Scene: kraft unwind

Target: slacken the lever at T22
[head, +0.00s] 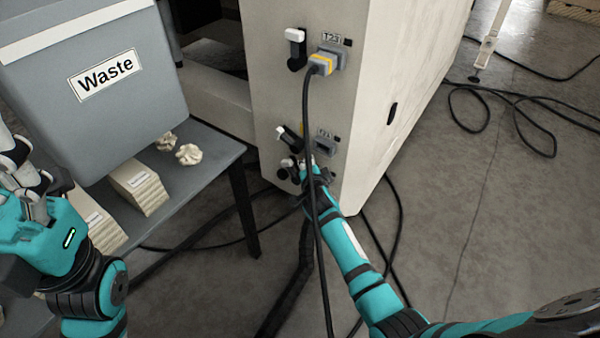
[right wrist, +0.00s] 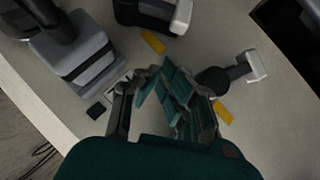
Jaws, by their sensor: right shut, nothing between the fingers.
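A pale machine panel (head: 272,100) carries levers in a column. The middle lever (head: 288,136) is black with a white tip and sits tilted beside a small label (head: 323,133) that I cannot read surely. A lower lever (head: 289,168) lies just left of my right gripper (head: 306,172). In the right wrist view my right gripper (right wrist: 166,78) is shut and empty, close to the panel. One white-tipped lever (right wrist: 238,74) is right of it, another (right wrist: 168,14) above it; which is T22 is unclear. My left gripper (head: 22,165) is at the left edge, its fingers unclear.
A top lever (head: 295,46) stands beside a plug (head: 325,63) whose black cable (head: 306,110) hangs past my right gripper. A grey "Waste" bin (head: 95,100) stands on a table (head: 210,155) at left. Cables cross the floor.

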